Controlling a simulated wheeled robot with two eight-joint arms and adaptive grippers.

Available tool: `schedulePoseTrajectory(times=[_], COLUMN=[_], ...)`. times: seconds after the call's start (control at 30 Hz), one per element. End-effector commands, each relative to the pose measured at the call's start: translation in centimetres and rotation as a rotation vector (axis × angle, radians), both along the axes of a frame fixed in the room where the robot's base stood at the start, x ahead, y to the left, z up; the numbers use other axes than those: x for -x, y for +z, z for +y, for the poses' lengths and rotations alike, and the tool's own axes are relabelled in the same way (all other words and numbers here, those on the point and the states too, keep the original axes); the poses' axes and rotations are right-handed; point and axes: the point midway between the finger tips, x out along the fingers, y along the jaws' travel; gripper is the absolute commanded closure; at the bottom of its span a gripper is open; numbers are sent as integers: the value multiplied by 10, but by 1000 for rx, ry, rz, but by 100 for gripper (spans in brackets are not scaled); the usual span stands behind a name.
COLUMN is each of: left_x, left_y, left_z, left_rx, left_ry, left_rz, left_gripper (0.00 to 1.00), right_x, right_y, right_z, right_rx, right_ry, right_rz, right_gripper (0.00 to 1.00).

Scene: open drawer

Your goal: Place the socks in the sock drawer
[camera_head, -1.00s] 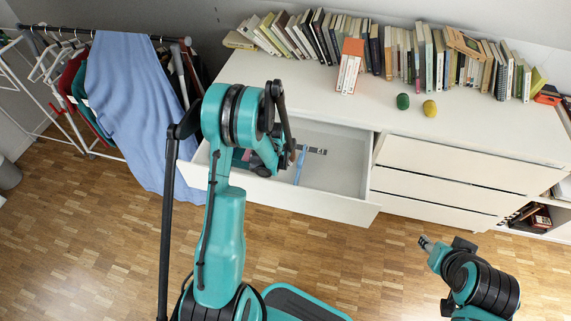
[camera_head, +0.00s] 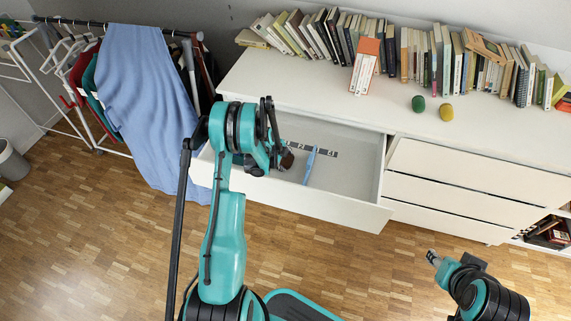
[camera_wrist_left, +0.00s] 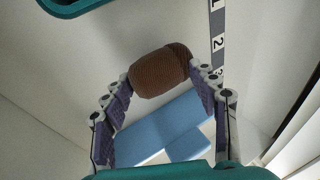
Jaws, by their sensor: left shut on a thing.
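My left gripper (camera_head: 280,158) is shut on a rolled brown sock (camera_wrist_left: 160,70), held between its fingertips over the left part of the open drawer (camera_head: 330,205). The left wrist view shows the sock between both fingers (camera_wrist_left: 162,92). How high it is above the drawer floor is hard to tell. A green rolled sock (camera_head: 418,104) and a yellow one (camera_head: 446,112) lie side by side on the dresser top. My right gripper (camera_head: 434,257) is away from the dresser, at lower right, its jaws unclear.
A light blue piece (camera_head: 310,165) and a dark numbered strip (camera_head: 325,153) lie in the drawer. A row of books (camera_head: 400,50) lines the back of the dresser top (camera_head: 330,95). A clothes rack with a blue cloth (camera_head: 150,100) stands left. Closed drawers (camera_head: 460,185) are at right.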

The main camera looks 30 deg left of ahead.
Motion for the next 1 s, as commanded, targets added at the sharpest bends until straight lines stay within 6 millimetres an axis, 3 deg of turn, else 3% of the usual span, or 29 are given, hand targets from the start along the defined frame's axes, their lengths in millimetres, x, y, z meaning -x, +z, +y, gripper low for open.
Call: schedulePoseTrajectory(times=[0.03,0.1,0.4,0.43,0.5,0.83,1.0], left_x=[0,0,0,0,0,0,9], left_y=[-11,-15,-15,-15,-15,-13,9], left_z=[0,0,0,0,0,0,2], left_rx=[0,0,0,0,0,0,0], left_ry=[0,0,0,0,0,0,1], left_rz=[0,0,0,0,0,0,0], left_gripper=[70,70,70,34,20,20,20], right_x=[0,0,0,0,0,0,0], right_y=[-7,-8,-6,-6,-6,-6,4], right_z=[0,0,0,0,0,0,0], right_rx=[0,0,0,0,0,0,0], right_ry=[0,0,0,0,0,0,0], right_rz=[0,0,0,0,0,0,0], right_gripper=[60,60,60,60,60,60,60])
